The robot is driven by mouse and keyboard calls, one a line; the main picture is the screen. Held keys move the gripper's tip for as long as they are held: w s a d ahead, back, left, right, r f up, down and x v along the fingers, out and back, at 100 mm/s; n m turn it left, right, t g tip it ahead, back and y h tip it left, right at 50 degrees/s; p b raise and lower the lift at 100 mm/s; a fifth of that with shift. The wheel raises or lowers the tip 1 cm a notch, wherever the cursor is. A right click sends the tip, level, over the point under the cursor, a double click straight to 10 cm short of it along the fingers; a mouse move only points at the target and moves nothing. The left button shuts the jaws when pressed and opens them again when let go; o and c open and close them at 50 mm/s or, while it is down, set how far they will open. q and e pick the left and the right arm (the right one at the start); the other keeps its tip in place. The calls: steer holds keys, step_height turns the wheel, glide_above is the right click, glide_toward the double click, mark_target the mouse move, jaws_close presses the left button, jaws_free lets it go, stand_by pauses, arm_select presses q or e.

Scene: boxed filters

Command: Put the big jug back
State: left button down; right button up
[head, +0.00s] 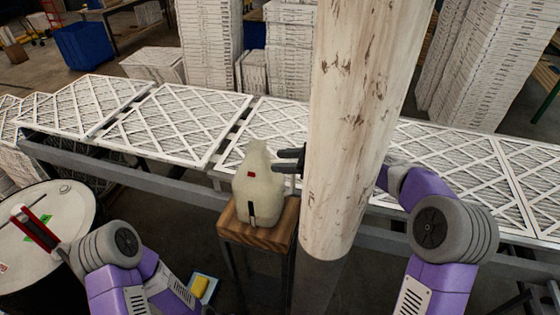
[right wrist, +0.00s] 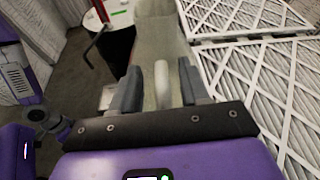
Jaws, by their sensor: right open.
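The big jug (head: 258,185) is a cream-white container with a small red mark and a dark strip on its side. It stands upright on a small wooden-topped stand (head: 262,236). My right gripper (head: 289,160) is at the jug's right side, its wrist hidden behind the pillar. In the right wrist view the jug (right wrist: 158,30) is straight ahead, and its pale handle lies between the open fingers (right wrist: 161,88). No closed grip on it shows. My left arm is at lower left; its gripper end, near the drum, is unclear.
A thick whitish pillar (head: 355,120) stands just right of the jug. A conveyor with white pleated filters (head: 180,120) runs behind. A white-topped drum (head: 60,215) with a red-and-dark item stands at left. Stacks of filters (head: 210,40) rise beyond the conveyor.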

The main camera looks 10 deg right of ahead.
mark_target(265, 149)
steer(key=v, duration=1.1)
steer(key=shift+a, duration=0.1)
steer(key=x, duration=1.2)
steer(key=shift+w+a+f, duration=0.1)
steer(key=shift+a+f, duration=0.05)
steer(key=shift+f, duration=0.05)
step_height(265, 149, up, 5)
steer(key=shift+f+p, duration=0.2)
steer(key=shift+p, duration=0.1)
steer(key=shift+r, duration=0.15)
